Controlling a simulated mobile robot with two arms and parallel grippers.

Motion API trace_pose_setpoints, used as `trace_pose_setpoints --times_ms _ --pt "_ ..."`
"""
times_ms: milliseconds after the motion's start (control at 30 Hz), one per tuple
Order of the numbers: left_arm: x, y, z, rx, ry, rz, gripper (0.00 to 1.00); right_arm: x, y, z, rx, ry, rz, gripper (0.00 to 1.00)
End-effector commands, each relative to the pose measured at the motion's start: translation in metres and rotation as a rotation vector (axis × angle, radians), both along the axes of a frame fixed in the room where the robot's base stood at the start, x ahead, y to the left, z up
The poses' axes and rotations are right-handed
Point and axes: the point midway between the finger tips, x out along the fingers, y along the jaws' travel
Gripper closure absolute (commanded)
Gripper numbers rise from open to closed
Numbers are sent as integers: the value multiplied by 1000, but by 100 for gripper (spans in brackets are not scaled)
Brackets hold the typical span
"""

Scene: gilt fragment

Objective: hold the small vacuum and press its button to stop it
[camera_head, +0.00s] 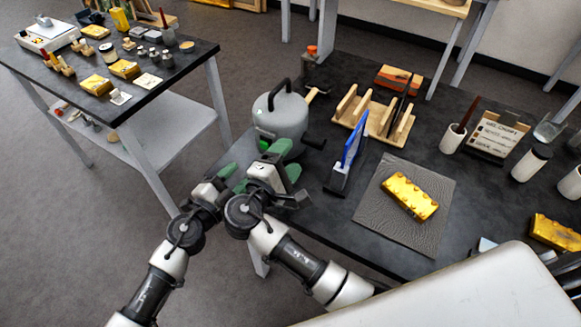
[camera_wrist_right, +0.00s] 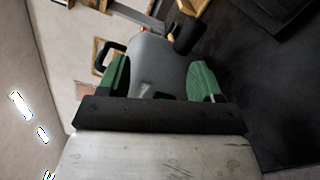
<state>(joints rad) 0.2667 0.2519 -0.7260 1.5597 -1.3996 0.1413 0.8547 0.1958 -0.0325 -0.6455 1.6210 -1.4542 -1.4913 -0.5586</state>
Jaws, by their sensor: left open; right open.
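The small vacuum (camera_head: 281,115) is a grey rounded canister with a black handle on top. It stands upright at the left end of the dark worktable. A bright green spot (camera_head: 263,134) shows low on its side; I cannot tell whether this is the button. My right gripper (camera_head: 287,160) is open, close in front of the vacuum, and partly hides its lower part. In the right wrist view the vacuum (camera_wrist_right: 158,60) shows between the two green fingers, with no clear contact. My left gripper (camera_head: 236,178) is open and empty, left of the right gripper, near the table's edge.
A yellow block (camera_head: 409,196) lies on a grey mat (camera_head: 432,226). Another cluttered table (camera_head: 196,57) is at the far left, with open floor between.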

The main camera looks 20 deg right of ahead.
Motion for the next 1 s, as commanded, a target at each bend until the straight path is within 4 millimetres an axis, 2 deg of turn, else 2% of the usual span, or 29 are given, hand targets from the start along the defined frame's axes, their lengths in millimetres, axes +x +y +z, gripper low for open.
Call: trace_pose_setpoints --times_ms 100,300,467,800,1000 --pt "0 0 0 0 0 0 57 -3 -3 -15 188 -56 -50 35" --pt "0 0 0 0 0 0 57 -5 -7 -27 342 -113 -103 35" --pt "0 0 0 0 0 0 57 4 -19 -31 353 -121 -109 35" --pt "0 0 0 0 0 0 57 40 -66 -42 349 -119 -107 35" --pt "0 0 0 0 0 0 57 55 -84 -47 349 -118 -107 35"
